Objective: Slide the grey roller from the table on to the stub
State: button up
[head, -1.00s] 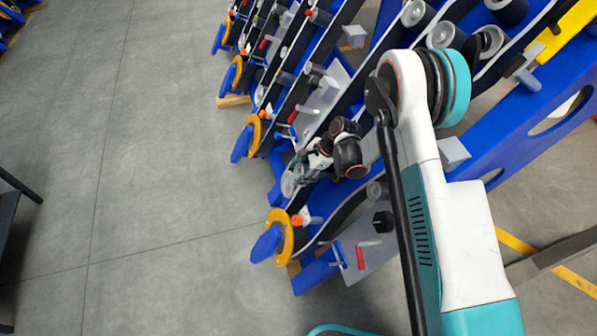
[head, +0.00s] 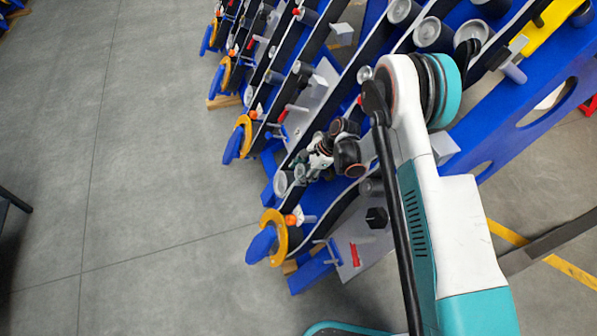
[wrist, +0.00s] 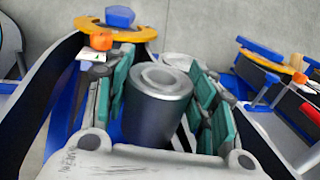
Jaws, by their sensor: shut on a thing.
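The grey roller (wrist: 155,105) is a dark grey cylinder with a light, hollow end. In the wrist view it stands between the green finger pads of my gripper (wrist: 160,88), which is shut on it. In the head view my gripper (head: 303,172) is over the lower end of the blue chassis, above a dark belt track. A pale round end (wrist: 179,61) shows just behind the roller in the wrist view; I cannot tell whether it is the stub. I cannot tell whether the roller touches any stub.
The blue chassis (head: 495,115) carries several dark belts and grey rollers. An orange ring with a blue disc (head: 268,240) sticks out near my gripper; the ring also shows in the wrist view (wrist: 118,30). A dark table edge (head: 12,200) is at far left. The grey floor between is clear.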

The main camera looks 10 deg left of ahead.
jog(key=shift+w+d+f, duration=0.5)
jog(key=shift+d+f, duration=0.05)
jog(key=shift+d, duration=0.25)
jog(key=shift+d, duration=0.1)
